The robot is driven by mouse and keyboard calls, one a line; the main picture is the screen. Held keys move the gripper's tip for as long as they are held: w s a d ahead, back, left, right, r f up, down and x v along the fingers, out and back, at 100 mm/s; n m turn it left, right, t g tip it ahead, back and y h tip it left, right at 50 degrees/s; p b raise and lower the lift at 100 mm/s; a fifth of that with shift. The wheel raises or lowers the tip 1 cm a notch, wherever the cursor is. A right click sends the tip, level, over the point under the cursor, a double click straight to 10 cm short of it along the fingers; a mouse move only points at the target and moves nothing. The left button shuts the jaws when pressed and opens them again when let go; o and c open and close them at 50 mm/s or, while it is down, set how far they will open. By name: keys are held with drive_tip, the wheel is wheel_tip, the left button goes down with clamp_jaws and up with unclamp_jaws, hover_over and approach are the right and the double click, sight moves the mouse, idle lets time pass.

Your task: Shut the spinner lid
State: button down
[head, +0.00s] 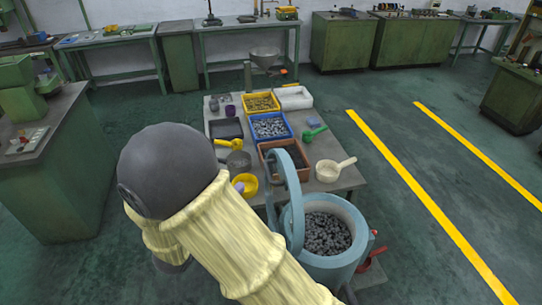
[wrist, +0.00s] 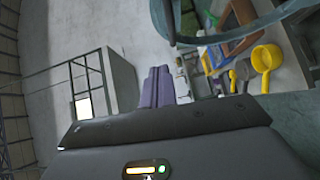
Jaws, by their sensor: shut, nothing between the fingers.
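The spinner (head: 354,268) is a light blue drum at the lower right of the head view, its open top showing dark grey pieces (head: 325,234) inside. Its blue lid (head: 293,190) stands raised, nearly edge-on, at the drum's left rim. In the wrist view, a curved blue-green part that looks like the lid (wrist: 162,20) crosses the top. My gripper (wrist: 158,72) shows there with its purple fingers together and empty, apart from that curve in the picture. In the head view I cannot make out my gripper; my arm covers the area left of the drum.
A grey table (head: 222,112) behind the spinner holds yellow (head: 261,110), blue (head: 270,137) and orange-brown (head: 298,168) crates, plus a cream ladle (head: 329,171). A yellow scoop (wrist: 265,57) shows in the wrist view. A red part (head: 372,257) sits at the drum's right. Floor to the right is clear.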

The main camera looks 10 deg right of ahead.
drive_tip(key=p, duration=0.3)
approach(280, 160)
drive_tip(key=w, duration=0.4)
drive_tip(key=d+p, duration=0.2)
drive_tip(key=d, duration=0.1)
drive_tip(key=shift+d, duration=0.2)
drive_tip(key=shift+s+d, duration=0.1)
drive_tip(key=shift+d, duration=0.25)
drive_tip(key=shift+f, duration=0.1)
